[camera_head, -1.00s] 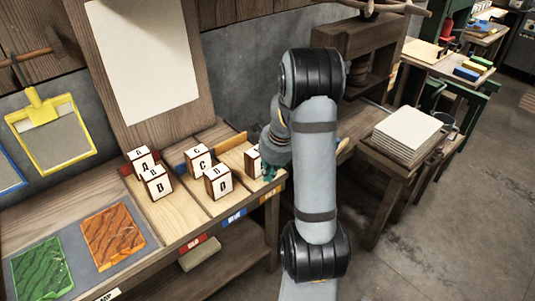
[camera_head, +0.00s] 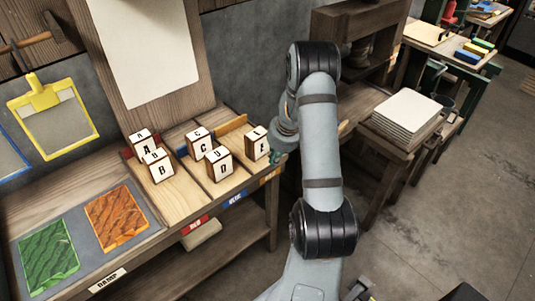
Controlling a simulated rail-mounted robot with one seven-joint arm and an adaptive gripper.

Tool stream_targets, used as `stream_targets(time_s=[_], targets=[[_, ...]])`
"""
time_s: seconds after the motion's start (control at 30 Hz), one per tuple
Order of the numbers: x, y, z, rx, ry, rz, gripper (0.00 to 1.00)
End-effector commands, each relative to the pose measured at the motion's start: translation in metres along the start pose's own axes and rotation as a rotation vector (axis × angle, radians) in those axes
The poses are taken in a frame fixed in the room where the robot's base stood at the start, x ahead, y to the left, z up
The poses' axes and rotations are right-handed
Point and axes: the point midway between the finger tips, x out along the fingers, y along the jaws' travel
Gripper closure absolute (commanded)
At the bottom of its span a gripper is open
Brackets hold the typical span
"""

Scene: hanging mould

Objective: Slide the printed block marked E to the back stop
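The block marked E (camera_head: 256,143) stands upright on the right-hand lane of the wooden bench, near its front right edge. Its letter is small and partly unclear. An orange-brown stop (camera_head: 231,124) stands at the back of that lane, with bare wood between it and the block. My gripper (camera_head: 277,158) is at the block's right side, mostly hidden behind my arm. Only a small greenish fingertip part shows close to the block. I cannot tell whether it touches, or whether the fingers are open or shut.
Blocks A (camera_head: 141,142) and B (camera_head: 157,166) stand in the left lane, C (camera_head: 199,142) and D (camera_head: 218,163) in the middle lane. A stack of boards (camera_head: 406,117) sits on a side table at right.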

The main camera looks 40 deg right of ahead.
Motion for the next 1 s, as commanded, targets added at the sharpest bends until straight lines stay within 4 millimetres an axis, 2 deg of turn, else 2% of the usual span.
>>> stream_targets(time_s=[0.03,0.2,0.77,0.87,1.0], targets=[[-0.005,0.001,0.014,-0.007,-0.004,-0.002,1.0],[0.002,0.001,0.031,-0.005,-0.003,-0.001,1.0],[0.005,0.001,0.042,-0.006,-0.004,-0.002,1.0],[0.006,0.002,0.058,-0.007,-0.003,0.0,1.0],[0.014,0.003,0.09,-0.008,-0.005,0.0,1.0]])
